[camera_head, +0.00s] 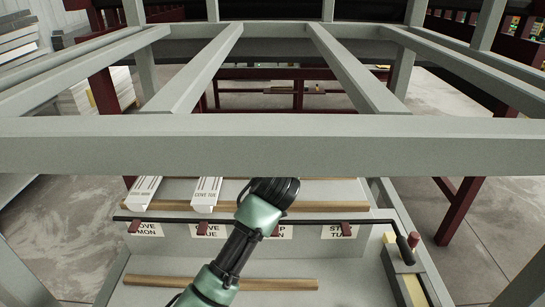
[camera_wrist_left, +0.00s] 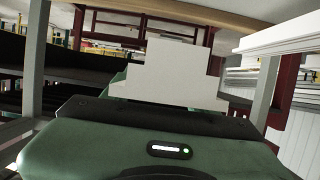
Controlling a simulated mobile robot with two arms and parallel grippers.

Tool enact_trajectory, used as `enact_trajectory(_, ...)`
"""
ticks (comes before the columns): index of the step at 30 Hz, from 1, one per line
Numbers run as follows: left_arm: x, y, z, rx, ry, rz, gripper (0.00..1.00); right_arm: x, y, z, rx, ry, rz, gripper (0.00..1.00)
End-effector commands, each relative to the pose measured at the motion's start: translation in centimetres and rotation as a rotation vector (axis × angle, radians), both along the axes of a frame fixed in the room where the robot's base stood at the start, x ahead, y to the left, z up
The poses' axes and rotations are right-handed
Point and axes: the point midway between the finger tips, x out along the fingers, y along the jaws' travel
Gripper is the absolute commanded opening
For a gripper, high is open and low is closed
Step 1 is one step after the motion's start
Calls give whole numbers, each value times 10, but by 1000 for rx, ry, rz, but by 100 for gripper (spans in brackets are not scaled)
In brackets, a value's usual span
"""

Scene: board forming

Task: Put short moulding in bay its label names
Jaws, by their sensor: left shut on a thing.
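A pale short moulding with a stepped end profile (camera_wrist_left: 180,72) stands up in the left wrist view, just past my green gripper body. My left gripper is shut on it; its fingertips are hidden. In the head view my left arm's dark wrist end (camera_head: 275,188) is over the third bay, and the moulding is hidden there. Bay labels run along the front: one reading COVE MON (camera_head: 147,230), COVE TUE (camera_head: 208,231), a third partly covered by my arm (camera_head: 284,232), and STEP TUE (camera_head: 339,232). My right gripper is not in view.
White mouldings lie in the COVE MON bay (camera_head: 146,188) and COVE TUE bay (camera_head: 206,192). A thick grey beam (camera_head: 270,146) crosses above the bays. A black rod (camera_head: 180,220) runs along the labels. No moulding shows behind the STEP TUE label.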

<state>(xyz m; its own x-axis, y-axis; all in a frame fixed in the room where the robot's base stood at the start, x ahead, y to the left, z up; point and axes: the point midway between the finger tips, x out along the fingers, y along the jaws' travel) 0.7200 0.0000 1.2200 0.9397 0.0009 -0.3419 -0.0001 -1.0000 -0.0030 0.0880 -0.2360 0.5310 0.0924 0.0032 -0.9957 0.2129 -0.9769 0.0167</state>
Motion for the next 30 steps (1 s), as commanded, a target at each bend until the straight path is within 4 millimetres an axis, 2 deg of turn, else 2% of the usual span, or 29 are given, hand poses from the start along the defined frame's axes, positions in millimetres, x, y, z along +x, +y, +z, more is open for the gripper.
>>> enact_trajectory(3, -1, -1, 4, -3, -3, -1, 0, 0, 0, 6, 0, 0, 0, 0)
enact_trajectory(21, -1, -1, -56, -1, -4, -2, 0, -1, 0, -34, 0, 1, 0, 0)
enact_trajectory(30, -1, 0, -74, 0, -4, -1, 0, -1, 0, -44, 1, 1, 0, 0)
